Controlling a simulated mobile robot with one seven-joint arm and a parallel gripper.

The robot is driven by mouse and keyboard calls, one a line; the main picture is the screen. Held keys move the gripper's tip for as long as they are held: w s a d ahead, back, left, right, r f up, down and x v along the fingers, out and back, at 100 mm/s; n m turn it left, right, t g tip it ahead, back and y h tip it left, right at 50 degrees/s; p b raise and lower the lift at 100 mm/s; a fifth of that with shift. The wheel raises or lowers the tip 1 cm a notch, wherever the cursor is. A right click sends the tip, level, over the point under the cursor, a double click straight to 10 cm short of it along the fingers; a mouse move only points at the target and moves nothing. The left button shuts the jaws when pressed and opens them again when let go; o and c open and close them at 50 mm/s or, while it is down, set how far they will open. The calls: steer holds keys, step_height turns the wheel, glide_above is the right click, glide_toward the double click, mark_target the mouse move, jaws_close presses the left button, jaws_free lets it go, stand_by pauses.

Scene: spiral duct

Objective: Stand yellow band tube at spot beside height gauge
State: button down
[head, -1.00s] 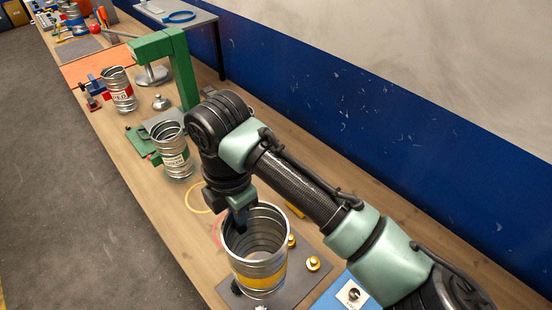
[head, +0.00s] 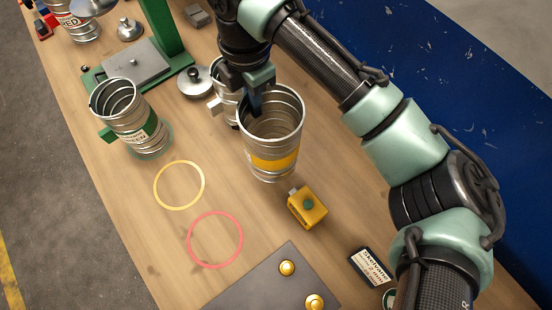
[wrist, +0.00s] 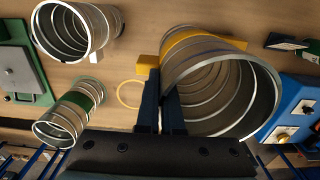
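The yellow band tube (head: 272,160) is an open ribbed metal cylinder, roughly upright, in the middle of the head view. My gripper (head: 255,103) is shut on its rim wall, one finger inside and one outside. In the wrist view the tube (wrist: 222,85) fills the right of centre, with my gripper (wrist: 161,105) at its left rim. It appears raised above the bench, though its bottom clearance is unclear. A yellow ring (head: 179,185) and a red ring (head: 214,240) mark bare wood at lower left. I cannot identify the height gauge with certainty.
A green-band tube (head: 128,118) stands left beside a green-framed device (head: 140,62). Another metal tube (head: 222,92) stands close behind the held tube, partly hidden. A yellow box (head: 307,207) lies just in front.

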mark_target(257, 124)
steer(key=f, duration=0.2)
steer(key=f+p, duration=0.1)
steer(key=f, duration=0.2)
steer(key=shift+w+d+f+p, duration=0.1)
steer(key=shift+w+f+p, duration=0.1)
steer(key=shift+p, duration=0.1)
steer(key=shift+f+p, duration=0.5)
steer(key=shift+f, duration=2.05)
steer(key=c, duration=1.1)
jaws_free()
step_height(257, 124, up, 12)
steer(key=b, duration=0.3)
